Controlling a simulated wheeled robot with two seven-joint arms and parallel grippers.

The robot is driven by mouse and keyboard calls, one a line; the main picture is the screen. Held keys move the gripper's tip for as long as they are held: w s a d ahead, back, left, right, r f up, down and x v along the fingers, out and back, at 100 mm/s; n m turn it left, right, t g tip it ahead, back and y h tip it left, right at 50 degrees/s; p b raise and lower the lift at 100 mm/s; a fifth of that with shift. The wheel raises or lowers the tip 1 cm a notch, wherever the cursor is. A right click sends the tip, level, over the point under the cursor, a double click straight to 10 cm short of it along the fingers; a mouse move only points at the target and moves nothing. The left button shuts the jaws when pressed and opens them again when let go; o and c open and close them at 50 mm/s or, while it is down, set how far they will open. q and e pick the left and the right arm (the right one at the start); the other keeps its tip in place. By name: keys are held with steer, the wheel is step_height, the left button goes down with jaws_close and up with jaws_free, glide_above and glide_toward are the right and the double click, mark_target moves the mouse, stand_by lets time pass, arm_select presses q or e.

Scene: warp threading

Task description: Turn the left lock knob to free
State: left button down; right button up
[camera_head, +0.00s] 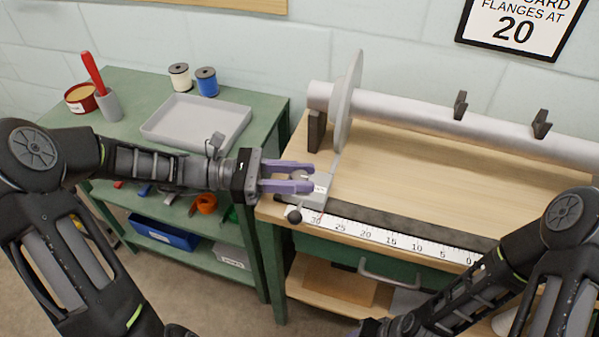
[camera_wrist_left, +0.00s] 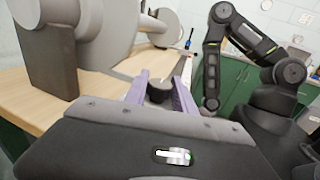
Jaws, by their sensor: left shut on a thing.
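My left gripper (camera_head: 306,176) has purple fingers and reaches in from the left to the scale's left end. It is shut on the dark left lock knob (camera_wrist_left: 158,91), one finger on each side in the left wrist view. The knob sits on a grey metal bracket (camera_head: 316,198) at the bench's left front corner. The knob's turn angle cannot be read. My right arm shows at lower right in the head view; its gripper (camera_wrist_left: 210,104) is small and dark in the left wrist view.
A grey beam (camera_head: 420,113) with a round flange (camera_head: 347,103) stands behind the bracket. A white numbered scale (camera_head: 395,240) runs along the wooden bench's front edge. A green side table at left holds a grey tray (camera_head: 178,137) and two spools. The bench middle is clear.

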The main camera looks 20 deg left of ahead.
arm_select(q)
steer(key=n+t+p, duration=0.1)
steer(key=t+p, duration=0.1)
steer(key=shift+r+n+t+y, duration=0.25)
steer(key=shift+n+t+y, duration=0.05)
steer(key=shift+n+y, duration=0.1)
steer(key=shift+n+t+y+p, duration=0.5)
steer(key=shift+n+t+p, duration=0.3)
steer(key=shift+t, duration=0.4)
steer(key=n+t+y+p, duration=0.3)
steer(key=p, duration=0.2)
steer(key=n+t+y+p, duration=0.3)
steer(key=p, duration=0.2)
steer(key=shift+s+d+r+t+y+p, duration=0.1)
steer(key=shift+d+t+y+p, duration=0.05)
steer(key=shift+t+y+p, duration=0.2)
steer(key=shift+f+n+t+y+p, duration=0.3)
steer(key=shift+n+t+y+p, duration=0.25)
steer(key=shift+n+y+p, duration=0.5)
steer(key=c, duration=1)
jaws_free()
steer(key=shift+c, duration=0.2)
steer(key=shift+a, duration=0.2)
